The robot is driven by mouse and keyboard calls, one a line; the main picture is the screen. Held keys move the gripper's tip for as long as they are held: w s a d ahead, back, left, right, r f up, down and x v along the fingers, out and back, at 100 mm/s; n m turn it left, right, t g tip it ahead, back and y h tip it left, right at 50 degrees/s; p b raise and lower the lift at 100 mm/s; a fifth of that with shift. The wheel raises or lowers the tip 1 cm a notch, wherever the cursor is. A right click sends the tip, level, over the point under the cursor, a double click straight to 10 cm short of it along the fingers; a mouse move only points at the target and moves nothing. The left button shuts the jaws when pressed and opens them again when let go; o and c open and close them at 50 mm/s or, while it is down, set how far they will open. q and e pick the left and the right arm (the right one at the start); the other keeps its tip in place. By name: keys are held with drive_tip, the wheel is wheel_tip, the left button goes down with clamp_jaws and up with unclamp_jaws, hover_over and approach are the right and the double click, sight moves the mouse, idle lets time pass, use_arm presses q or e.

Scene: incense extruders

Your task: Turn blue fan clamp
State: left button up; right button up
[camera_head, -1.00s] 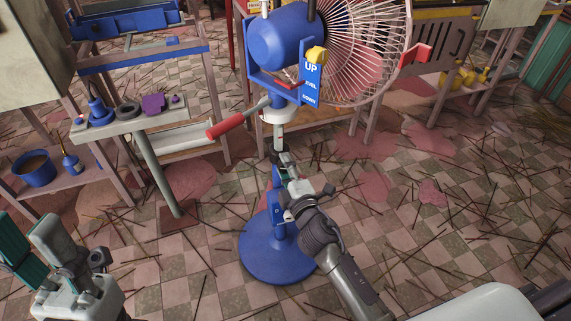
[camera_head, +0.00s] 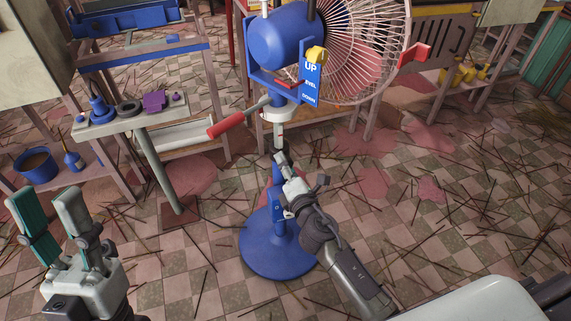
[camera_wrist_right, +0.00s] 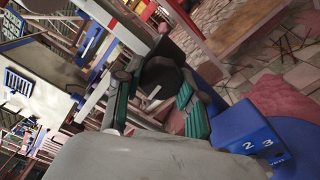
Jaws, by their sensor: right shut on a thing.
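The blue fan (camera_head: 280,42) stands upright on a pole with a round blue base (camera_head: 270,250). A blue clamp part (camera_head: 278,205) sits low on the pole; in the right wrist view a blue piece (camera_wrist_right: 262,140) bears the numbers 2 and 3. My right gripper (camera_head: 283,168) is at the pole above this part. In the right wrist view its teal fingers are shut on a black knob (camera_wrist_right: 160,76) by the pole. The knob's join to the clamp is hidden. My left gripper (camera_head: 50,210) is open and empty at the lower left, away from the fan.
A red-handled lever (camera_head: 226,125) sticks out left of the pole. A small table (camera_head: 140,126) with blue and purple parts stands left of the fan. Thin sticks litter the tiled floor.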

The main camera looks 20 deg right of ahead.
drive_tip(key=shift+a, duration=0.1)
idle(0.3)
drive_tip(key=o, duration=1.2)
drive_tip(key=shift+c, duration=0.2)
drive_tip(key=shift+s, duration=0.1)
drive_tip(key=s, duration=1.2)
drive_tip(key=shift+d, duration=0.25)
drive_tip(key=shift+w, duration=0.1)
